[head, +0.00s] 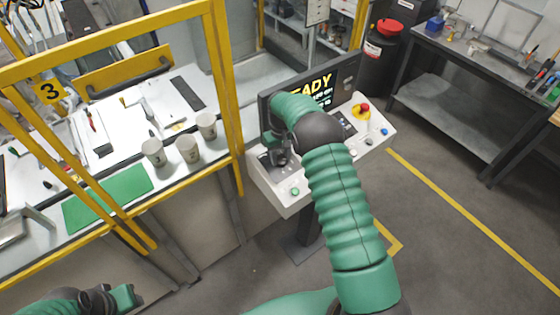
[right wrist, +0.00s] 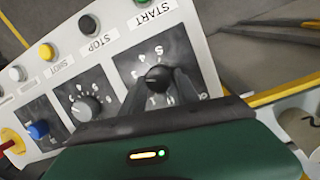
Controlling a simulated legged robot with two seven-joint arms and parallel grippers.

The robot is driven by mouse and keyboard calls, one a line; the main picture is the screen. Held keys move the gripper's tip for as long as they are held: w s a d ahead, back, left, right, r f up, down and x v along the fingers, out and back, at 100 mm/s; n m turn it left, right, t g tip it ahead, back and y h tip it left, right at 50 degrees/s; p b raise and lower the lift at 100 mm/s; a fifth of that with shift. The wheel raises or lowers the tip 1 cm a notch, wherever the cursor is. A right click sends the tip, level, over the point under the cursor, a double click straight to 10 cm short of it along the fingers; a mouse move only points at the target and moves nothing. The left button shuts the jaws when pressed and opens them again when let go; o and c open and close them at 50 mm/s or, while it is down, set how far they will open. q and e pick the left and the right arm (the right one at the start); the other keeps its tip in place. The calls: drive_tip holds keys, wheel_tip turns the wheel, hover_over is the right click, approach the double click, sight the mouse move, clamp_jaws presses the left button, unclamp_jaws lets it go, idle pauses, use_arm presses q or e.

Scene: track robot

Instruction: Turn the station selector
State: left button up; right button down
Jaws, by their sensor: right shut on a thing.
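The white control console (head: 295,205) stands in front of me, with the screen behind it. My right gripper (right wrist: 158,88) is shut on this knob, one dark finger on each side. In the head view, my right gripper (head: 280,156) is over the console's left part, and my arm hides much of the panel. A second, grey knob (right wrist: 87,108) is on its own plate beside it. My left gripper (head: 125,297) is low at the left, away from the console; its jaws are unclear.
The screen (head: 345,80) shows "READY", partly covered by my arm. A yellow frame (head: 222,90) stands left of the console.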

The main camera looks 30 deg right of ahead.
drive_tip(key=m, duration=0.1)
drive_tip(key=m+b, duration=0.1)
drive_tip(key=m+y, duration=0.1)
drive_tip(key=shift+w+d+m, duration=0.2)
drive_tip(key=shift+d+m, duration=0.05)
drive_tip(key=shift+m, duration=0.05)
drive_tip(key=m, duration=0.2)
drive_tip(key=m+y+b, duration=0.1)
drive_tip(key=m, duration=0.1)
drive_tip(key=shift+s+d+r+t+b, duration=0.1)
drive_tip(key=shift+d+r+t+b, duration=0.05)
drive_tip(key=shift+t+b, duration=0.15)
drive_tip(key=m, duration=0.4)
drive_tip(key=shift+s+d+m+t+y, duration=0.1)
drive_tip(key=shift+m+t+y, duration=0.3)
drive_tip(key=shift+s+m+t+b, duration=0.1)
drive_tip(key=shift+m+t+b, duration=0.3)
drive_tip(key=shift+m, duration=1.9)
drive_tip(key=c, duration=1.3)
unclamp_jaws()
drive_tip(key=o, duration=0.4)
drive_tip(key=shift+f+y, duration=0.2)
drive_tip(key=shift+y, duration=0.1)
